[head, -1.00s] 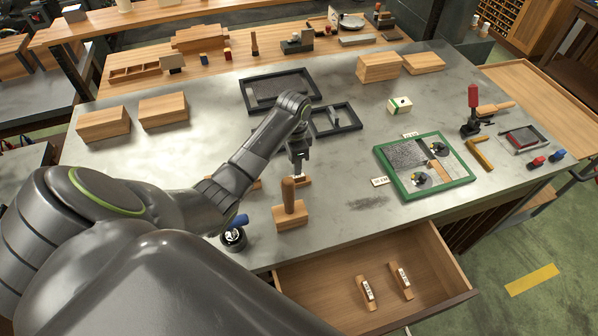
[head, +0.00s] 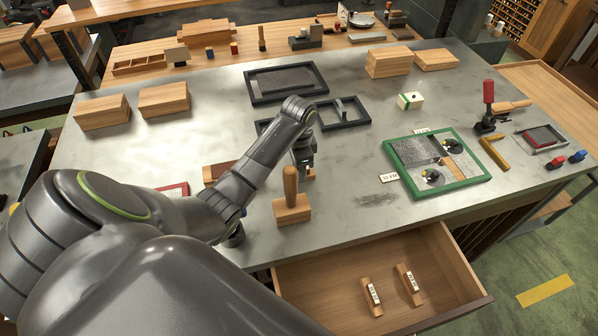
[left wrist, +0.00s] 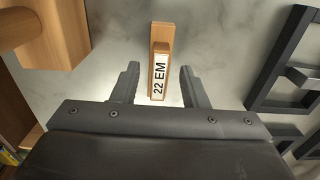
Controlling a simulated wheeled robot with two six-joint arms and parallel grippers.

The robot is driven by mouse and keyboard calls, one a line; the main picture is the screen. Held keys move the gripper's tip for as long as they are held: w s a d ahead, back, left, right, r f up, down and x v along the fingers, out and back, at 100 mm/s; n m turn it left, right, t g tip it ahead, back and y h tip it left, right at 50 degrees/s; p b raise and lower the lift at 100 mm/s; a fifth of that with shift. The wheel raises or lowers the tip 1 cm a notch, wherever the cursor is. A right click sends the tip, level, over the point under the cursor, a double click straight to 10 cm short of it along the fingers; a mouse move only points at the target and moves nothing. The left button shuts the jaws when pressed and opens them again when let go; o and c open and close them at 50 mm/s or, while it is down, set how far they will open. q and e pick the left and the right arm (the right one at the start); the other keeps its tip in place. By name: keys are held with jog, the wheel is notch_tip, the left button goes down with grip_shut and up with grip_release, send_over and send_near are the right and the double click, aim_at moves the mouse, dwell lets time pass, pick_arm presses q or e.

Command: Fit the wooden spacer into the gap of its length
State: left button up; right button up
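A wooden spacer (left wrist: 160,62) with a white label reading "22 EM" lies on the bench between the fingers of my left gripper (left wrist: 158,85) in the left wrist view. The fingers are open, with clear space on both sides of it. In the head view my left gripper (head: 304,172) is low over the bench, and it and the arm hide most of the spacer. The green frame (head: 456,185) lies to the right, holding a grey block, round dark fittings and a wooden strip; its gap is too small to make out. My right gripper is not in view.
A wooden block with an upright handle (head: 291,209) stands close in front of my left gripper. Dark trays (head: 345,124) lie behind it. The open drawer (head: 330,278) holds two labelled wooden pieces (head: 372,296). The bench between gripper and green frame is mostly clear.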

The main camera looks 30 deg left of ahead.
pick_arm(q)
jog(key=shift+r, duration=0.1)
grip_shut()
